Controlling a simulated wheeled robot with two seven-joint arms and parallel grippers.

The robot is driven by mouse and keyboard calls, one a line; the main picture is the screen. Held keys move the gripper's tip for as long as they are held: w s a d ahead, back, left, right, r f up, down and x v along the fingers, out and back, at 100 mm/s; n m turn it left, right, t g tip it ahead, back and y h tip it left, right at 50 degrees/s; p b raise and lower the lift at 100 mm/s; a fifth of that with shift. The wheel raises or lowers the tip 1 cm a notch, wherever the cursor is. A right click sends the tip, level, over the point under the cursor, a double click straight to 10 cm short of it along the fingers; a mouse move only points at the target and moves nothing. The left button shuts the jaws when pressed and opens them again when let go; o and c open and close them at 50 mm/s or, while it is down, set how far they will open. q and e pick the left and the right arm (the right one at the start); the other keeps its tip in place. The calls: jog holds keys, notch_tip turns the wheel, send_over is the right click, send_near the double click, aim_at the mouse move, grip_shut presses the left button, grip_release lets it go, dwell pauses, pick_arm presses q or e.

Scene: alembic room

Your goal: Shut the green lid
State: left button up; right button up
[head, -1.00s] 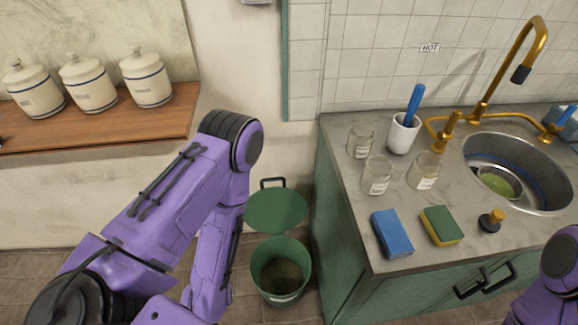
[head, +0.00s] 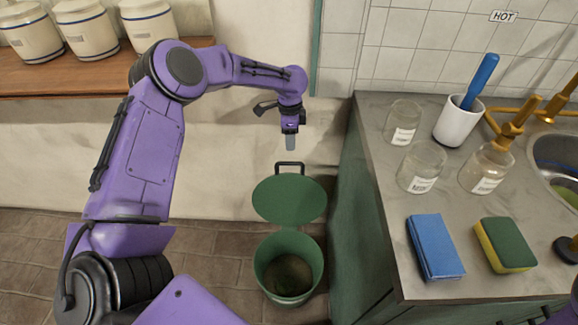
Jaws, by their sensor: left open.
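The green lid (head: 290,200) stands open, tilted up behind the round green bin (head: 263,270), whose mouth is uncovered. A dark loop handle (head: 290,166) sticks up from the lid's far edge. My left gripper (head: 291,143) is above and just behind that handle, pointing down and apart from it. It is open and empty; its fingers overlap in this view, so the gap between them is hard to see. My right gripper is not in view; only a bit of my right arm shows at the lower right edge.
A green cabinet with a grey counter (head: 385,210) stands close to the bin's right. A wooden shelf (head: 60,82) with canisters is at upper left. Floor left of the bin is clear.

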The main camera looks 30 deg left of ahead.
pick_arm(q)
jog(key=f, duration=1)
jog(key=shift+a, duration=0.2)
jog(key=shift+c, duration=0.2)
grip_shut()
